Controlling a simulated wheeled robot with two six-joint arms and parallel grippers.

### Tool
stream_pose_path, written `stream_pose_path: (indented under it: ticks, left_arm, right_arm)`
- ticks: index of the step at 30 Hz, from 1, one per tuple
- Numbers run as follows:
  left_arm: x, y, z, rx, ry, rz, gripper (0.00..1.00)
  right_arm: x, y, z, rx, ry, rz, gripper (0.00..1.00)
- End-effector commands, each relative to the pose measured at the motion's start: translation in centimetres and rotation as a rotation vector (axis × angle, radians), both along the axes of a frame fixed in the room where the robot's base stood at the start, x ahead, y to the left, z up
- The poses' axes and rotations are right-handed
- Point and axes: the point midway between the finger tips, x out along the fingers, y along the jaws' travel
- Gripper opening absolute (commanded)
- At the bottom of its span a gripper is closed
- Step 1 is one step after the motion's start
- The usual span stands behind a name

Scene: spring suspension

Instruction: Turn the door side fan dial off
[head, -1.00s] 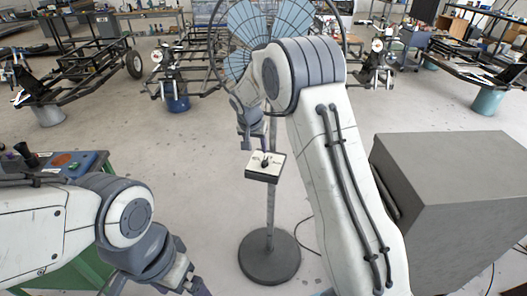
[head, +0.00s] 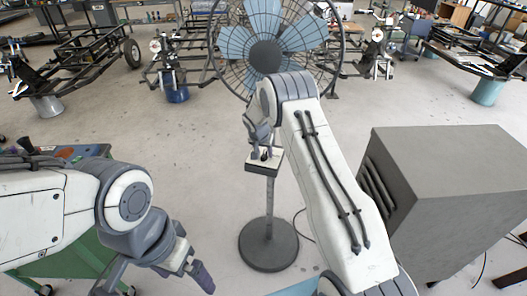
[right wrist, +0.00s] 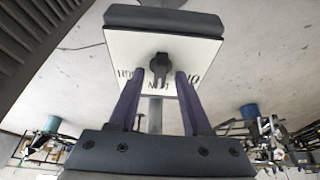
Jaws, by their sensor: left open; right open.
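The fan (head: 265,55) stands ahead on a round-based pole. A small box with a white dial panel (head: 251,162) sits on the pole below it; the panel (right wrist: 128,48) also shows close up in the right wrist view. In the head view my right gripper (head: 262,150) covers the knob. My left gripper (head: 205,283) is open, low at left.
A grey cabinet (head: 450,165) stands right of my right arm. A green bench (head: 70,260) is at the left, partly behind my left arm. The fan's round base (head: 268,244) rests on open floor. Vehicle frames (head: 75,65) stand at the back.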

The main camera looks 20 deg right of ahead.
Motion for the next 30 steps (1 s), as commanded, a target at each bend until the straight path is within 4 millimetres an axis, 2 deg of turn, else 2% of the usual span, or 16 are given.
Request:
stream_pose_path:
  ticks: [5, 8, 9, 20, 30]
  left_arm:
    - [0.0, 0.0, 0.0, 0.0, 0.0, 0.0, 0.96]
    - [0.0, 0.0, 0.0, 0.0, 0.0, 0.0, 0.96]
    - [0.0, 0.0, 0.0, 0.0, 0.0, 0.0, 0.96]
    - [0.0, 0.0, 0.1, 0.0, 0.0, 0.0, 0.96]
    - [0.0, 0.0, 1.3, 0.0, 0.0, 0.0, 0.96]
  right_arm:
    - [0.0, 0.0, 0.0, 0.0, 0.0, 0.0, 0.49]
    - [0.0, 0.0, 0.0, 0.0, 0.0, 0.0, 0.14]
    - [0.0, 0.0, 0.0, 0.0, 0.0, 0.0, 0.0]
    - [0.0, 0.0, 0.1, 0.001, 0.001, 0.023, 0.0]
    - [-0.1, -0.1, 0.3, 0.001, 0.0, 0.215, 0.0]
